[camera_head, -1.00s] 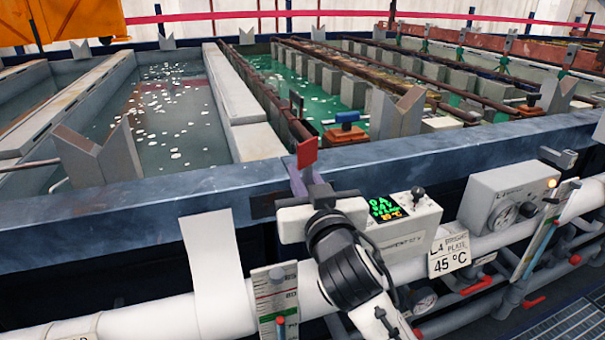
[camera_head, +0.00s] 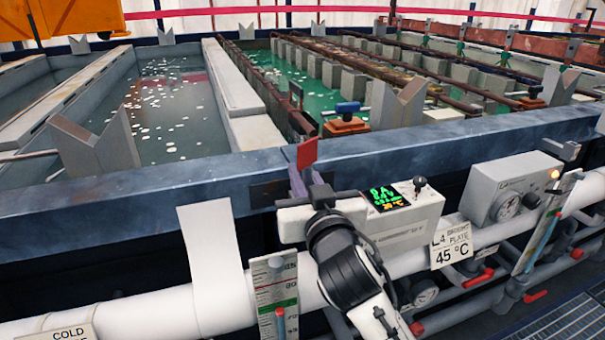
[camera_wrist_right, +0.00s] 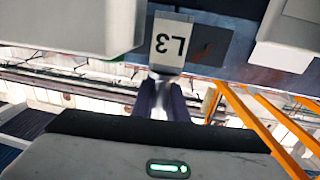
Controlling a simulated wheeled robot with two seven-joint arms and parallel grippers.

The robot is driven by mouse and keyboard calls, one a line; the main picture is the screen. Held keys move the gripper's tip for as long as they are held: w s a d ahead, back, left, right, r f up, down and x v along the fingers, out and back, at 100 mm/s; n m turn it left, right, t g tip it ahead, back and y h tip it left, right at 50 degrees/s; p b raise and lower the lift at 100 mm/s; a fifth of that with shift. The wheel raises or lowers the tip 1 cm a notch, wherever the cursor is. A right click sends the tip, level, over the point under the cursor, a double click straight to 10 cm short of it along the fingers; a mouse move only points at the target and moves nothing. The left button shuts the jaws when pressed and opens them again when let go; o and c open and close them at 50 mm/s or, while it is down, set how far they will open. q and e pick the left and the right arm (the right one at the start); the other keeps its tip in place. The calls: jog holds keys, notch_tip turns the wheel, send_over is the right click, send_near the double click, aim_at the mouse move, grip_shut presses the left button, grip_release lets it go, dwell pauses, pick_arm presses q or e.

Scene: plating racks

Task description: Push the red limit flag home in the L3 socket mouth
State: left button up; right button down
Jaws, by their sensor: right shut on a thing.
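The red limit flag (camera_head: 307,152) stands upright in the middle of the head view, at the tank's front rim. My right gripper (camera_head: 298,185) is shut on its lower part. The wrist view shows the gripper's fingers (camera_wrist_right: 160,98) around a pale stem; the flag's red face is hidden there. A white L3 label (camera_wrist_right: 172,42), upside down in this view, is just beyond the fingertips. A dark plate (camera_head: 265,193) lies left of the fingers on the rim. I cannot make out the socket mouth or tell whether the flag touches it. My left gripper is not in view.
The blue-grey rim (camera_head: 180,182) runs across the front of the tanks. A control box with a green display (camera_head: 390,197) is close right of my wrist. White pipes (camera_head: 150,318) and a gauge strip (camera_head: 273,295) lie below. V-shaped grey supports (camera_head: 398,103) stand on the rim.

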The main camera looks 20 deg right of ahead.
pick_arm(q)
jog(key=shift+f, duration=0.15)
pick_arm(e)
jog(key=shift+f, duration=0.15)
jog(key=c, duration=1.7)
grip_release()
jog(key=shift+o, duration=0.2)
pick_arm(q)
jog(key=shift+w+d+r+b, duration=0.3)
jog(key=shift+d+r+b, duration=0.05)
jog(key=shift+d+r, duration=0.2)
pick_arm(e)
jog(key=s, duration=1)
jog(key=shift+s+a, duration=0.2)
jog(key=shift+a, duration=0.15)
